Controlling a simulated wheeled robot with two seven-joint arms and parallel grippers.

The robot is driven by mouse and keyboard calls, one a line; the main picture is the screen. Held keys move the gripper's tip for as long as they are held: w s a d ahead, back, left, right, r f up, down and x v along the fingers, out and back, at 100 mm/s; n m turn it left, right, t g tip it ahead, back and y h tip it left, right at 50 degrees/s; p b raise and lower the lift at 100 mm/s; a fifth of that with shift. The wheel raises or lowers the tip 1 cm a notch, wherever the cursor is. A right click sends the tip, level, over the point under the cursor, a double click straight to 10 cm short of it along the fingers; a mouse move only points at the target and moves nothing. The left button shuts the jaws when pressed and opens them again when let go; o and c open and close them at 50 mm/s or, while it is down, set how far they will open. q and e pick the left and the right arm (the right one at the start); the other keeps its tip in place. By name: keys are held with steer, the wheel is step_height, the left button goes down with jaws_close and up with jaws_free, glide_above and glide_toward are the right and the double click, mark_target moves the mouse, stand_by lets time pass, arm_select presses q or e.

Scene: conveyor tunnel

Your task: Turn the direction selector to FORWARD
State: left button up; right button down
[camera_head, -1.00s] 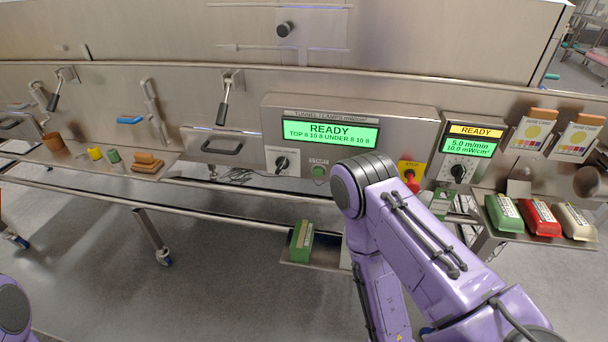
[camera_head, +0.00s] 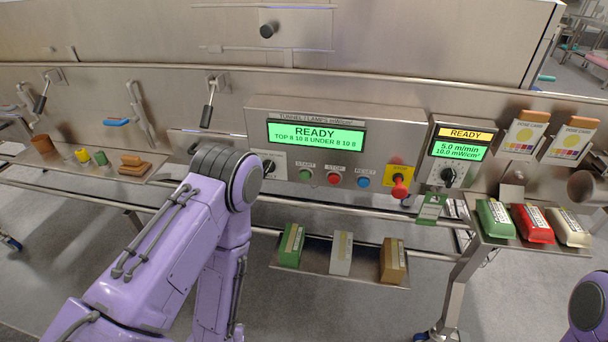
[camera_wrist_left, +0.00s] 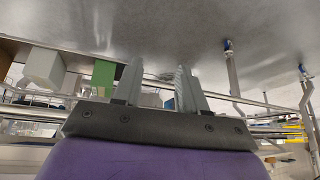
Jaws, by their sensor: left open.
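A black rotary knob on a white plate (camera_head: 277,161) sits at the left of the TUNNEL LAMPS panel (camera_head: 413,131), partly covered by my left arm in the head view. A second black knob (camera_head: 448,175) sits under the "5.0 m/min" display. The lettering by both knobs is too small to read, so I cannot tell which is the direction selector or where it points. My left gripper (camera_wrist_left: 158,68) is open and empty in the left wrist view; it is hidden in the head view. My right gripper is out of view.
START (camera_head: 304,174), STOP (camera_head: 333,178) and RESET (camera_head: 363,182) buttons and a red emergency button (camera_head: 399,187) line the panel. A rail (camera_head: 330,212) runs below. Green (camera_head: 291,246), white (camera_head: 342,254) and brown (camera_head: 393,261) boxes stand on a low shelf.

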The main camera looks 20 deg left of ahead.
arm_select(q)
steer(key=w+r+m+t+b, duration=0.1)
steer(key=w+r+m+t, duration=0.2)
steer(key=w, duration=0.6)
steer(key=w+a+r+m+t+b, duration=0.1)
steer(key=w+a+r+m+t, duration=0.15)
steer(key=w+r+t, duration=0.6)
steer(key=w+a+r+m+t+b, duration=0.1)
steer(key=w+r+m+b, duration=0.15)
steer(key=w+r, duration=0.7)
steer(key=w+a+r+p, duration=0.2)
steer(key=w+r+p, duration=0.1)
steer(key=w, duration=0.2)
steer(key=shift+w+a+m+y, duration=0.15)
steer(key=shift+w+m+y, duration=0.15)
steer(key=shift+w+m, duration=0.1)
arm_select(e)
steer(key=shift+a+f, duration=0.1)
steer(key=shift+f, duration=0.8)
arm_select(q)
steer(key=shift+r, duration=0.15)
steer(key=shift+c, duration=0.3)
jaws_close()
